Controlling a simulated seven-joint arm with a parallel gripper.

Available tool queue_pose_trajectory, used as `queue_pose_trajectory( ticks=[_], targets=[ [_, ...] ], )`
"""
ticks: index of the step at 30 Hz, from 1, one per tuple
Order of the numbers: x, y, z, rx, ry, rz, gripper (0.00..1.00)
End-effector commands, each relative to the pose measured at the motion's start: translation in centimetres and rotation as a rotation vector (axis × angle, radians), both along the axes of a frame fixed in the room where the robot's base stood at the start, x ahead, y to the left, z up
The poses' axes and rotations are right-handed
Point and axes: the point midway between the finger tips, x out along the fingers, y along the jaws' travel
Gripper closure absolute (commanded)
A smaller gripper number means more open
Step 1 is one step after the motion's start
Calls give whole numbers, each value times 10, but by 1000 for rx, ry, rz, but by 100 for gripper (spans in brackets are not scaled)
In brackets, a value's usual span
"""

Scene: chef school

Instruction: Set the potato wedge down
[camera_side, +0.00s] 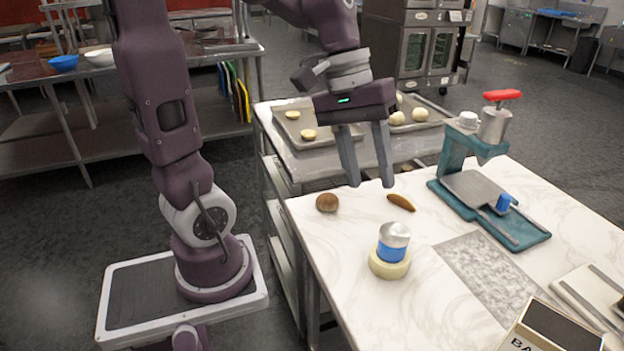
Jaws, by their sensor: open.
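The potato wedge (401,202), a small brown-orange elongated piece, appears to lie on the white marble table (345,260) near its back edge. My gripper (371,184) is open, with its fingers pointing down and a wide gap between them. Its fingertips show up and to the left of the wedge, apart from it, and nothing is between them.
A round brown item (327,202) lies left of the wedge. A can with a blue band (392,243) stands on a pale ring nearer the front. A teal press (463,150) and teal tray (530,231) stand right. Dough trays (318,143) lie behind.

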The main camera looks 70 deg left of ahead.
Motion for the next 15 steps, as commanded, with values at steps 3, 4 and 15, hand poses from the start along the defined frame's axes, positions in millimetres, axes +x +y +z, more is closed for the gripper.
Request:
queue_pose_trajectory(
  ticks=[3, 4, 15],
  targets=[
    [-61, -22, 13, 256, -194, -276, 58],
    [-71, -23, 13, 306, -238, -328, 58],
    [-107, -18, 12, 503, -425, -518, 58]
  ],
)
